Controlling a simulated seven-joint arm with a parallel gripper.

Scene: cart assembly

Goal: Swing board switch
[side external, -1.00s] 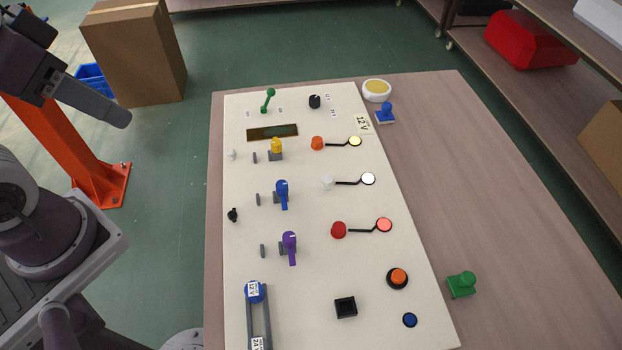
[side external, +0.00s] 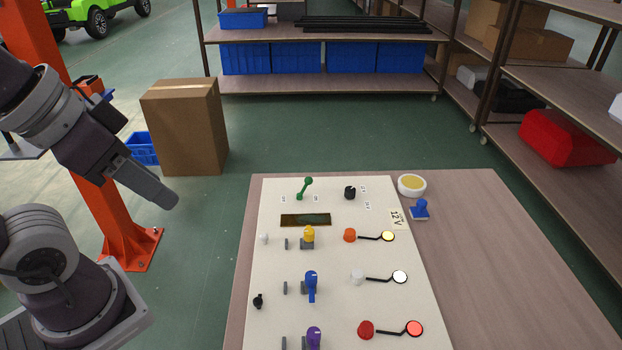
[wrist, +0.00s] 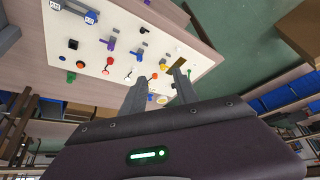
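A cream board (side external: 335,262) lies on the table with several switches on it. A green lever (side external: 304,188) leans at its far end. A yellow switch (side external: 309,235), a blue switch (side external: 311,285) and a purple switch (side external: 314,337) stand in a column down its middle; the purple one is partly cut off by the picture's bottom edge. My gripper (side external: 170,199) is in the air left of the board, apart from all the switches. In the wrist view my gripper (wrist: 160,74) has its two fingers spread with nothing between them.
Orange (side external: 350,235), white (side external: 357,277) and red (side external: 366,330) buttons with round lamps line the board's right side. A blue stamp-like piece (side external: 420,210) and a yellow-topped bowl (side external: 412,185) sit near its far right corner. The table's right side (side external: 500,270) is clear.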

